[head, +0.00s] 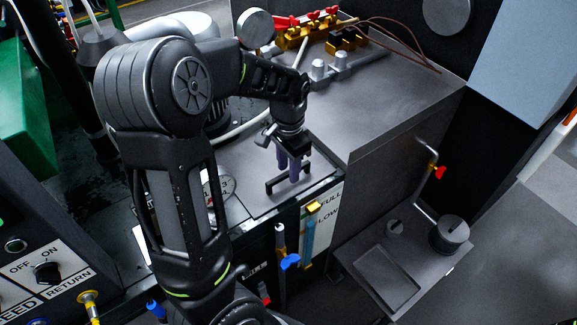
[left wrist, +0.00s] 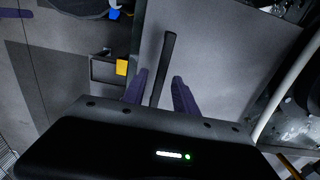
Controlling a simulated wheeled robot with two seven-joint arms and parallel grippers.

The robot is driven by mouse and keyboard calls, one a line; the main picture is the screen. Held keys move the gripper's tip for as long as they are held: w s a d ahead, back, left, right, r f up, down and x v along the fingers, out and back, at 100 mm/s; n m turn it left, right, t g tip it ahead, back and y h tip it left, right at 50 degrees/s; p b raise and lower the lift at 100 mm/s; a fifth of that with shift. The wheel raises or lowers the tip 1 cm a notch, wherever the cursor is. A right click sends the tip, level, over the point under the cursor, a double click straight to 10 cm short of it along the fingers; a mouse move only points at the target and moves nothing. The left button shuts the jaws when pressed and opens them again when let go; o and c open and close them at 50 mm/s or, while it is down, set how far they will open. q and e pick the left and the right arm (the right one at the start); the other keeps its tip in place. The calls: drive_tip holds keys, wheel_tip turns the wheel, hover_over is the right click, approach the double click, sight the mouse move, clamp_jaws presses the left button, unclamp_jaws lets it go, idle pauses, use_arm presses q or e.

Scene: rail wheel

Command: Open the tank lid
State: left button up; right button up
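The tank lid (head: 248,192) is a flat grey plate on top of the tank, lying closed as far as I can see. It also fills much of the left wrist view (left wrist: 215,60). A black bar handle (head: 273,184) stands on the lid. My left gripper (head: 289,173) points down at the handle with its purple fingers apart. In the left wrist view, the handle (left wrist: 168,58) runs between the two fingers, with gaps visible on both sides. Whether the fingertips reach below the bar is hard to tell. My right gripper is out of view.
Red-handled brass valves (head: 305,28) and pipes stand on the grey block behind the lid. A level gauge (head: 309,235) with a yellow top is on the tank's front. A lower grey box with a round cap (head: 450,232) is at right. A control panel (head: 50,275) is at lower left.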

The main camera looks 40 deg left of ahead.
use_arm(q)
drive_tip(key=shift+c, duration=0.2)
clamp_jaws()
idle(1.1)
